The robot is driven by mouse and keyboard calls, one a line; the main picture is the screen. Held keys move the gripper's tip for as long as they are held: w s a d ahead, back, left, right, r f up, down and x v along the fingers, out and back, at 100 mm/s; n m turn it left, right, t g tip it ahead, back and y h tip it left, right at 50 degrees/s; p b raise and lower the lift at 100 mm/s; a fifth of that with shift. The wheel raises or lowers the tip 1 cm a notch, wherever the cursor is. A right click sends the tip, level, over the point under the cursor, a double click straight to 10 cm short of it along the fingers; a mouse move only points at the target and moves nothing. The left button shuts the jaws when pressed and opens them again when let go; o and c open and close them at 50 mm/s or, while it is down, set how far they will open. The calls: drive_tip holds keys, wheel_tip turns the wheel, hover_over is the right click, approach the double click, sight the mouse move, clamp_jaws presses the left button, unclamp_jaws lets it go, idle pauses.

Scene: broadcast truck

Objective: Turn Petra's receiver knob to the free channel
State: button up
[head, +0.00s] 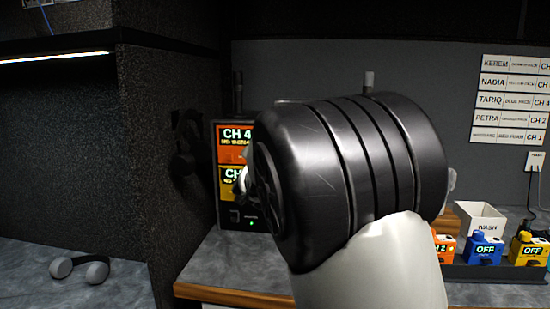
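The black receiver unit (228,214) stands on the counter at centre left. Its upper orange panel (229,145) reads CH 4. Its lower yellow panel (230,181) starts with CH, the rest covered. My thick black arm link hides its right side, and I see no knob clearly. A pale shape at the receiver's front, beside the yellow panel, looks like part of my gripper (242,178); its fingers cannot be made out, nor any contact. On the wall list (511,98), Petra's row (510,118) ends in CH 2; Tariq's row ends in CH 4.
A rack at right holds an orange pack (444,246) reading about CH 2, a blue pack (486,248) and a yellow pack (527,249), both OFF. A white WASH box (480,220) stands behind. A dark partition (165,150) borders the receiver's left. Headphones (80,268) lie far left.

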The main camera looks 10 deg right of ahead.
idle(0.3)
drive_tip(key=o, duration=1.1)
drive_tip(key=shift+c, duration=0.2)
drive_tip(key=p+v, duration=0.2)
drive_tip(key=v, duration=1.5)
drive_tip(key=shift+s, duration=0.2)
drive_tip(key=shift+a, duration=0.1)
